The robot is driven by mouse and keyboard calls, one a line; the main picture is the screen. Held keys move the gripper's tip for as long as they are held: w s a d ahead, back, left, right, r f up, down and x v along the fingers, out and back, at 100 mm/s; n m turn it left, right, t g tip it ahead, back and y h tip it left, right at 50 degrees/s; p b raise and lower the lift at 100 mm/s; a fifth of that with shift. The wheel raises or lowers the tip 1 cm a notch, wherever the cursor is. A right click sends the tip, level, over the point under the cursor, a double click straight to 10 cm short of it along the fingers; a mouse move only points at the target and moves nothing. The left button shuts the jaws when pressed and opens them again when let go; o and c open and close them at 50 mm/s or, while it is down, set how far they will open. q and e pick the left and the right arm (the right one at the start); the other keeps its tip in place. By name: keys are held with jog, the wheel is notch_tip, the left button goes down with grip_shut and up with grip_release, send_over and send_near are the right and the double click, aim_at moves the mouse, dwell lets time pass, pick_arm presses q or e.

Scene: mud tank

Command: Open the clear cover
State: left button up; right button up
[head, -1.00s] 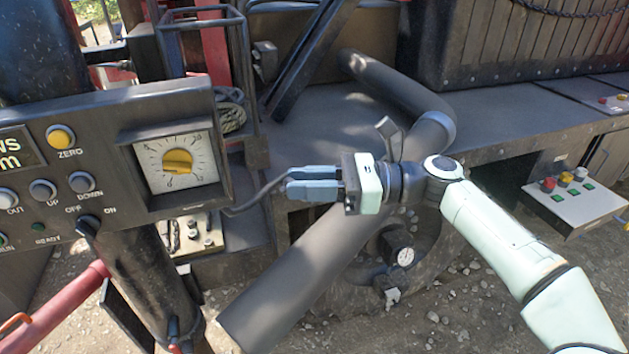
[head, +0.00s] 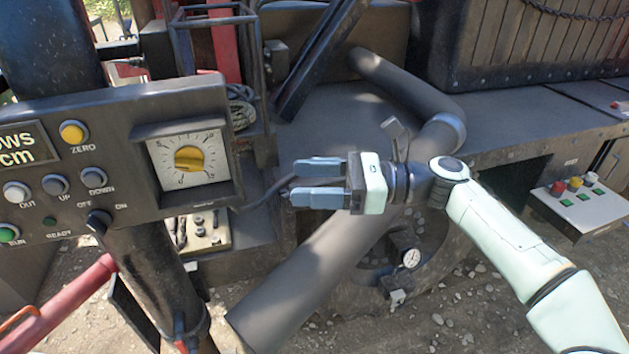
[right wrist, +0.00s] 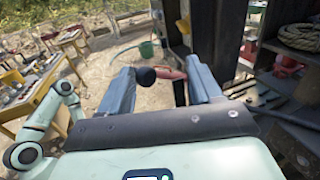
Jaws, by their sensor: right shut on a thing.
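A square dial window (head: 222,188) with a yellow knob is on the black control panel at left in the head view. I cannot make out for sure a clear cover over it. My right gripper (head: 292,182) is right of the panel, pointing left, well apart from the dial. Its fingers are spread and held on the round black end of a thin dark curved rod (head: 257,202). In the right wrist view this black knob (right wrist: 146,76) shows between the fingertips, against the left finger. My left gripper is not in view.
The control panel (head: 105,122) has several buttons and stands on a black post. A thick grey pipe (head: 310,272) slants below my right gripper. A red pipe (head: 65,297) is at lower left. A white button box (head: 572,205) is at right.

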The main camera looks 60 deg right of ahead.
jog(key=shift+w+d+f, duration=0.1)
jog(key=shift+w+f, duration=0.05)
jog(key=shift+f, duration=0.1)
jog(key=v, duration=1.3)
jog(key=shift+s+b, duration=0.35)
jog(key=shift+b, duration=0.1)
jog(key=shift+r, duration=0.15)
